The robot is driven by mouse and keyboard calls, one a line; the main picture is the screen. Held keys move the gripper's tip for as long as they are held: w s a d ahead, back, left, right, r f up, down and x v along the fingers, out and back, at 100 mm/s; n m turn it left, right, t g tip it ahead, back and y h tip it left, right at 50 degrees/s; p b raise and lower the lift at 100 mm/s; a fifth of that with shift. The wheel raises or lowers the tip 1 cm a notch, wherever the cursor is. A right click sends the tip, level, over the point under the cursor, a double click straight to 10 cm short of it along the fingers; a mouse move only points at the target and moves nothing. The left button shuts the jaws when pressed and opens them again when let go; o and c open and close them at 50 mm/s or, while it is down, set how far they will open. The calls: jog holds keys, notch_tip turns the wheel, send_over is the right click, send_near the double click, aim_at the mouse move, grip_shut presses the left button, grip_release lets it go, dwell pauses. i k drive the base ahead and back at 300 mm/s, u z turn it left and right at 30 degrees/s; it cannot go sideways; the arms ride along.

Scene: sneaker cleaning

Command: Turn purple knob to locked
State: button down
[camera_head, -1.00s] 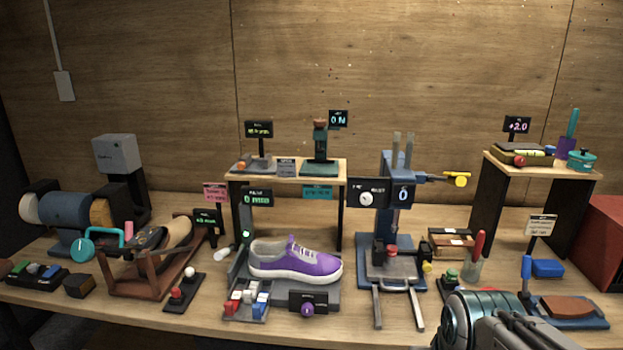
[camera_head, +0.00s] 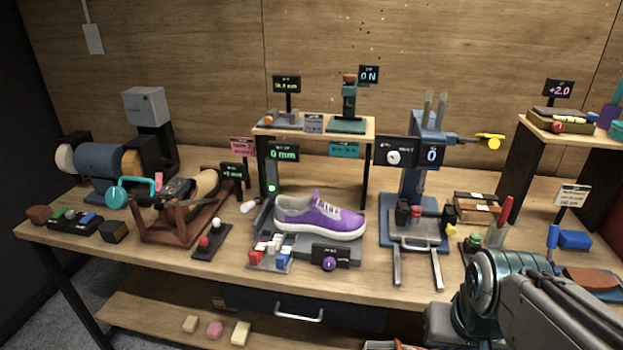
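The purple knob (camera_head: 329,264) sits on a small black panel (camera_head: 331,252) at the front of the workbench. The panel's lettering is too small to read. Just behind it, a purple sneaker (camera_head: 322,216) with a white sole rests on a grey stand (camera_head: 345,251), below a display (camera_head: 283,152) that reads 0 mm. My arm enters at the lower right, right of the knob and apart from it. The fingertips of my gripper do not show, so I cannot see whether it is open or shut.
Red, white and blue buttons (camera_head: 271,252) stand left of the knob. A blue press (camera_head: 425,180) with two forward rails stands to the right. The bench's front edge (camera_head: 200,270) runs below, with a drawer handle (camera_head: 299,312) under it. Space in front of the knob is clear.

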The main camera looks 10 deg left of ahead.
aim_at(329, 263)
jog(key=u, duration=0.55)
jog(key=k, duration=1.3)
jog(key=u, duration=1.25)
jog(key=i, duration=1.25)
jog(key=z, duration=0.65)
